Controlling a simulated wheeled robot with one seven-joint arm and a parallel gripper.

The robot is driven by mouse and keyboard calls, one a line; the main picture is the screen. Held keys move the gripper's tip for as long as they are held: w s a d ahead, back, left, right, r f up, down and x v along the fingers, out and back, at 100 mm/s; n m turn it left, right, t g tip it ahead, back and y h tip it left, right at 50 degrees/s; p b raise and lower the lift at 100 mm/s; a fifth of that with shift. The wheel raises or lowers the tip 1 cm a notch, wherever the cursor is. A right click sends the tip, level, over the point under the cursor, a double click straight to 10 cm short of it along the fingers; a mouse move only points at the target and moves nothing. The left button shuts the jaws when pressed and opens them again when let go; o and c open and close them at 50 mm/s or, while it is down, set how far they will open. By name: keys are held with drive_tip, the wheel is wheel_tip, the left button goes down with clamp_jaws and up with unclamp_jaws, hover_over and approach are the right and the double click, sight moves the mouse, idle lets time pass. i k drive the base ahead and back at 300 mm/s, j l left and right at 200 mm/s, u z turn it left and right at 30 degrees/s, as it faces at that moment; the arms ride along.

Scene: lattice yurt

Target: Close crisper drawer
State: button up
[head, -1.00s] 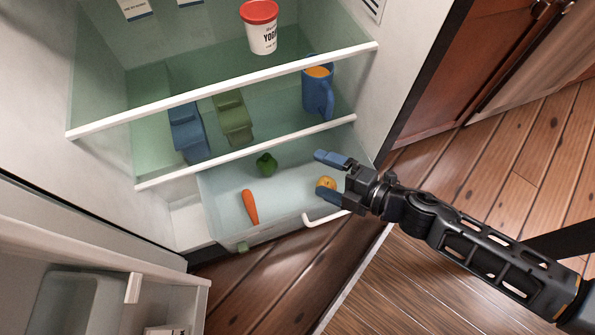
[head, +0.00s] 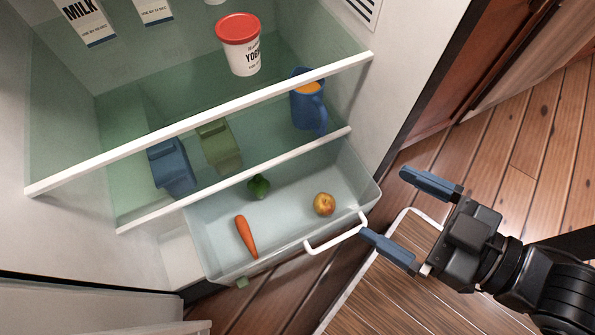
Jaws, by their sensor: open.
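The crisper drawer (head: 292,235) is pulled out at the bottom of the fridge. It holds a carrot (head: 246,236), a green pepper (head: 259,187) and a yellow-red apple (head: 324,204). Its white bar handle (head: 336,236) is on the front face. My gripper (head: 398,213) is open and empty, to the right of the drawer. Its lower finger appears close to the right end of the handle; whether they touch I cannot tell.
Above the drawer, shelves hold a blue container (head: 171,166), a green container (head: 218,146), a blue jug (head: 309,103) and a yogurt tub (head: 240,46). The fridge door (head: 80,309) stands open at lower left. Wooden floor (head: 520,145) lies at right.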

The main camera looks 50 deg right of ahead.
sight(304, 243)
drive_tip(key=k+u, duration=0.25)
drive_tip(key=k, duration=0.6)
